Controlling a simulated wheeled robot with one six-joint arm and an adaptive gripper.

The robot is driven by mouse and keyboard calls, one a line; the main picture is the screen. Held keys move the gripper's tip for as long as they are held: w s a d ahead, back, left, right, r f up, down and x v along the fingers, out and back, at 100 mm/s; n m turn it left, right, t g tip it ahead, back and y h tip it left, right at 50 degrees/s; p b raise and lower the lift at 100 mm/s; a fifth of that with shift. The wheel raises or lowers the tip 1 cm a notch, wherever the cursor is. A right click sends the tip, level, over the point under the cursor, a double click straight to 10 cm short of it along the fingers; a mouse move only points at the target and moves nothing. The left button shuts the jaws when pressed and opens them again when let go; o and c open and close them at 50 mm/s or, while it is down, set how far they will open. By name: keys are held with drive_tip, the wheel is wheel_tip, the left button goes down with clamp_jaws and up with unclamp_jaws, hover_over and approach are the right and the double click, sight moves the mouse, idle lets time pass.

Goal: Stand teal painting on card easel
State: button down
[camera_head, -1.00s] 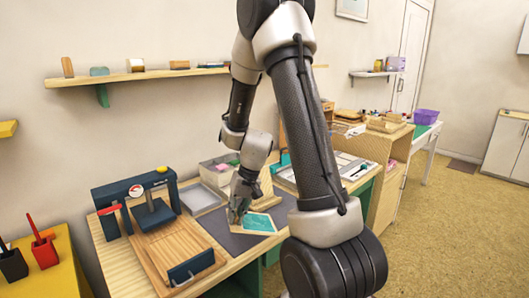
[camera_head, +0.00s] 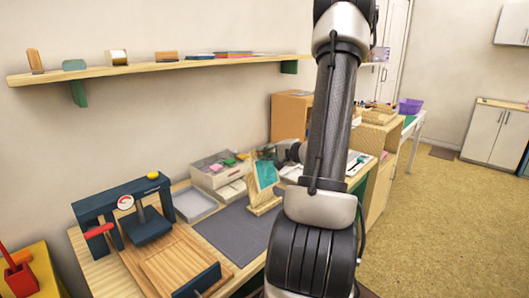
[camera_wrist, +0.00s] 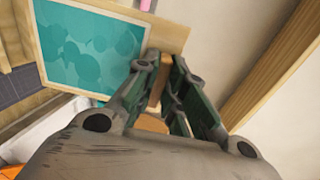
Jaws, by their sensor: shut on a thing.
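The teal painting (camera_head: 267,175), with a pale wooden frame, stands tilted at the wooden card easel (camera_head: 264,207). In the wrist view the painting (camera_wrist: 88,48) fills the upper left, with a tan board, seemingly the easel's back (camera_wrist: 168,34), behind its edge. My gripper (camera_wrist: 168,62) is shut on the painting at its frame's edge. In the head view my wrist is at the painting's right, and my arm hides part of that side. Whether the painting's lower edge rests fully on the easel's ledge I cannot tell.
A dark grey mat (camera_head: 236,232) lies bare in front of the easel. A press (camera_head: 150,235) stands left, with a grey tray (camera_head: 196,204) and a box of small items (camera_head: 218,170) behind the mat. A wall shelf (camera_head: 150,66) runs above.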

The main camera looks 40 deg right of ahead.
sight(263, 160)
drive_tip(key=shift+a, duration=0.1)
drive_tip(key=shift+w+a+f, duration=0.1)
drive_tip(key=shift+w+f, duration=0.3)
drive_tip(key=shift+f, duration=0.3)
drive_tip(key=shift+w+f, duration=0.35)
drive_tip(key=shift+f, duration=0.35)
drive_tip(key=shift+w+a+f, duration=0.1)
drive_tip(key=shift+w+f, duration=0.3)
drive_tip(key=shift+f, duration=0.3)
drive_tip(key=shift+s+d+f, duration=0.1)
drive_tip(key=shift+f, duration=1.3)
drive_tip(key=shift+f, duration=0.35)
drive_tip(key=c, duration=1.4)
unclamp_jaws()
drive_tip(key=v, duration=1.2)
